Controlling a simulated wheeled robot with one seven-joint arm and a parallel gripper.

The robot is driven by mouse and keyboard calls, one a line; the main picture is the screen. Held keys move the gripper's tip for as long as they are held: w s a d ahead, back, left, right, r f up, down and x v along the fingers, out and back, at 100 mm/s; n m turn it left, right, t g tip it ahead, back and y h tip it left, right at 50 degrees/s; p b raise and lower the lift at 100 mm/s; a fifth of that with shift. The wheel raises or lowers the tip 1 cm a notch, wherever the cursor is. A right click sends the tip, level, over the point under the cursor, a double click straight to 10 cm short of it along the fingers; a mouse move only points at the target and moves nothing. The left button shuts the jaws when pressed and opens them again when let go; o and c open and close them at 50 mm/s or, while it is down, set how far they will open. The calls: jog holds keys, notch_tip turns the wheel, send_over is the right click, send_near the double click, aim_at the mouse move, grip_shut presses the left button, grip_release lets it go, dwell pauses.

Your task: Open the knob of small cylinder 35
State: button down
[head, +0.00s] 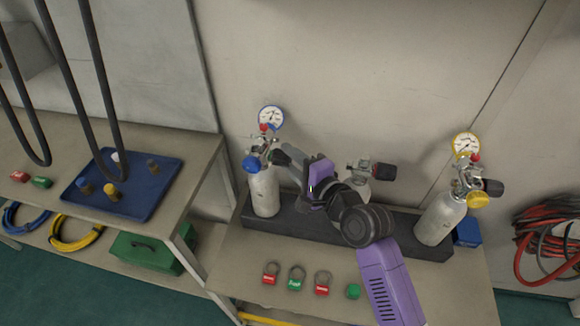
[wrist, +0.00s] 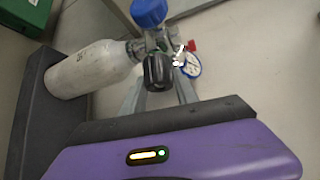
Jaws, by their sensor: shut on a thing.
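A small pale cylinder (head: 264,192) stands upright at the left of the rack, with a blue knob (head: 251,164), a gauge (head: 271,118) and a black knob (head: 280,158) on its valve. My gripper (head: 287,156) reaches this cylinder from the right and is shut on the black knob. In the wrist view the black knob (wrist: 158,72) sits between the two grey fingers, beside the blue knob (wrist: 149,12) and the gauge (wrist: 189,65). A middle cylinder (head: 362,188) is mostly hidden by my arm. A right cylinder (head: 441,218) has a yellow knob (head: 478,199). No number is readable.
The dark rack (head: 285,238) holds the cylinders on a table. A blue tray (head: 137,200) is on the left bench. Red and black hoses (head: 545,245) hang at right.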

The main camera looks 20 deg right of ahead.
jog(key=f+n+t+b, duration=0.1)
jog(key=n+t+b, duration=0.1)
jog(key=b, duration=0.5)
jog(key=n+t+b, duration=0.2)
jog(key=n+b, duration=0.1)
jog(key=b, duration=0.7)
jog(key=shift+f+y, duration=0.1)
jog(key=shift+y, duration=0.3)
jog(key=n+t+y+b, duration=0.1)
jog(key=n+b, duration=0.1)
jog(key=b, duration=0.3)
jog(key=shift+b, duration=0.35)
jog(key=shift+r+n+b, duration=0.2)
jog(key=shift+n+b, duration=0.1)
jog(key=shift+b, duration=0.6)
jog(key=shift+r+n+y+b, duration=0.25)
jog(key=shift+n+y+b, duration=0.15)
jog(key=shift+b, duration=0.35)
jog(key=c, duration=0.9)
grip_release()
jog(key=shift+s, duration=0.15)
jog(key=v, duration=0.7)
jog(key=shift+s+d+f+b, duration=0.1)
jog(key=shift+s+f+b, duration=0.15)
jog(key=shift+f+b, duration=0.05)
